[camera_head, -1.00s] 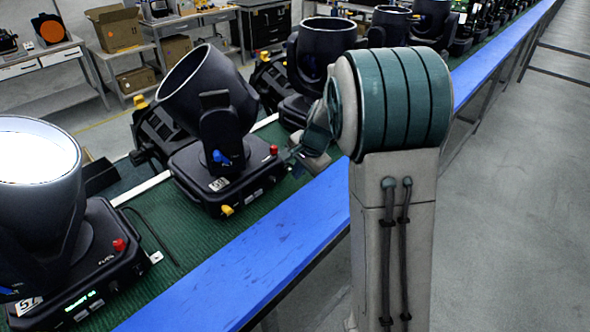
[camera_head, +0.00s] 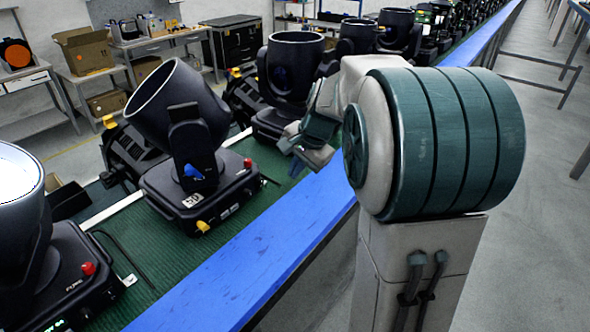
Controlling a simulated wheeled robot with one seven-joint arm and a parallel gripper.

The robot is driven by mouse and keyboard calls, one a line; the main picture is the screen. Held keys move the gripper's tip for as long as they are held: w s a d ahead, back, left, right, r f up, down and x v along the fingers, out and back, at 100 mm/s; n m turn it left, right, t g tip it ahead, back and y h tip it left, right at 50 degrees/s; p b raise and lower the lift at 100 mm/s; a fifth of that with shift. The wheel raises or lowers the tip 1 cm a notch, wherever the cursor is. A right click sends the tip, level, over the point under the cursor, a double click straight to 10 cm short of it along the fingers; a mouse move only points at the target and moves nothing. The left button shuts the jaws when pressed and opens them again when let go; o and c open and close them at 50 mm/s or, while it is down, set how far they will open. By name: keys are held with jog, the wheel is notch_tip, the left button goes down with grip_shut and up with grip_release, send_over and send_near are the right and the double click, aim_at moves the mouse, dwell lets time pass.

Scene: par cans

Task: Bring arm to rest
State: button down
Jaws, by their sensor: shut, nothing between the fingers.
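My arm rises at the right of the head view, its big grey and teal joint nearest the camera. My gripper (camera_head: 290,143) shows small and partly covered behind that joint, over the far side of the blue belt edge. It is shut and holds nothing. A black par can (camera_head: 178,100) is tilted up to the left on its base (camera_head: 200,190), which has a red knob and a yellow latch. My gripper is to the right of this base, apart from it. Another par can (camera_head: 292,68) stands upright behind my gripper; the depth gap between them is hard to judge.
A lit par can (camera_head: 20,190) is cut off at the left edge. The green conveyor (camera_head: 165,258) with its blue edge (camera_head: 265,262) runs away to the upper right, bearing several more lights. Benches with boxes (camera_head: 88,50) stand behind.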

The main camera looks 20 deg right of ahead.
jog(key=s+a+f+n+h, duration=0.1)
jog(key=s+n, duration=0.4)
jog(key=s, duration=0.6)
jog(key=s+a+f+n+h, duration=0.1)
jog(key=s+a+n, duration=0.2)
jog(key=s, duration=0.9)
jog(key=shift+s+a+n, duration=0.15)
jog(key=shift+a+n, duration=0.25)
jog(key=shift+n, duration=1.3)
